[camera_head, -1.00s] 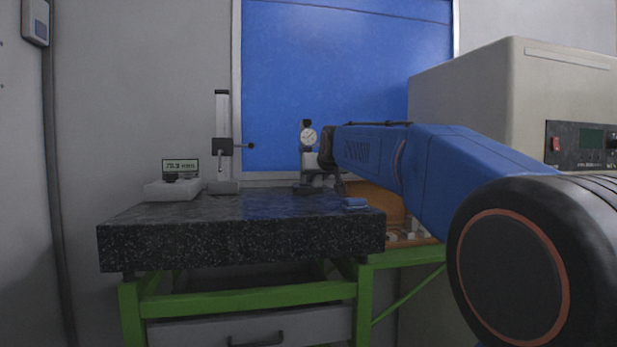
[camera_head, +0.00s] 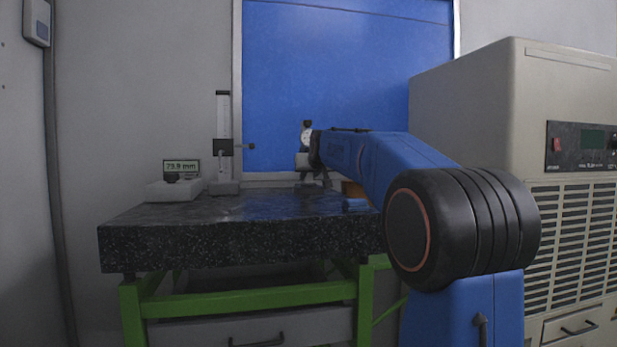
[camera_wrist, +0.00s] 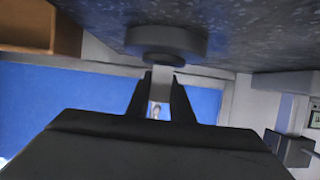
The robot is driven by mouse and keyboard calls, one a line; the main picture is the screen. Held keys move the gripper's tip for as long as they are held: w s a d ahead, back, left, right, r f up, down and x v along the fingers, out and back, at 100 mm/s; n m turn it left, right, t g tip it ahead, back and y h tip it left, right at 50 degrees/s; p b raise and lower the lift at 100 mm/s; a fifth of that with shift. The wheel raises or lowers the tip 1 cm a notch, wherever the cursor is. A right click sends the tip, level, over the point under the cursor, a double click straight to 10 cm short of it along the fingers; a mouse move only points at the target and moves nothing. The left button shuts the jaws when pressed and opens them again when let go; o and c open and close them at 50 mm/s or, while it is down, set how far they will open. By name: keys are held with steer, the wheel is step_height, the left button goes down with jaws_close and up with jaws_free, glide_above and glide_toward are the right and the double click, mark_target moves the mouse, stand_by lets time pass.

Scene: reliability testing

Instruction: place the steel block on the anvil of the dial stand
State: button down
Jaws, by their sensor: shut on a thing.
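The dial stand, with its round white dial (camera_head: 306,136), stands at the back of the granite plate, partly hidden by my arm in the head view. In the wrist view a round dark base (camera_wrist: 165,42), apparently the stand's, sits on the speckled granite. My gripper (camera_wrist: 160,95) is shut on a light grey steel block (camera_wrist: 161,84), held between its two dark fingers close to the round base. I cannot tell whether the block touches it. In the head view the block cannot be made out.
The granite plate (camera_head: 240,235) rests on a green frame. A height gauge (camera_head: 223,140) and a small digital readout (camera_head: 181,166) stand at its back left. A small blue object (camera_head: 355,204) lies near its right edge. A beige cabinet (camera_head: 460,110) stands at right.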

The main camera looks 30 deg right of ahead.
steer(key=shift+s+f, duration=0.1)
steer(key=c, duration=1.6)
jaws_free()
steer(key=shift+o, duration=0.2)
steer(key=v, duration=1.2)
steer(key=shift+a, duration=0.1)
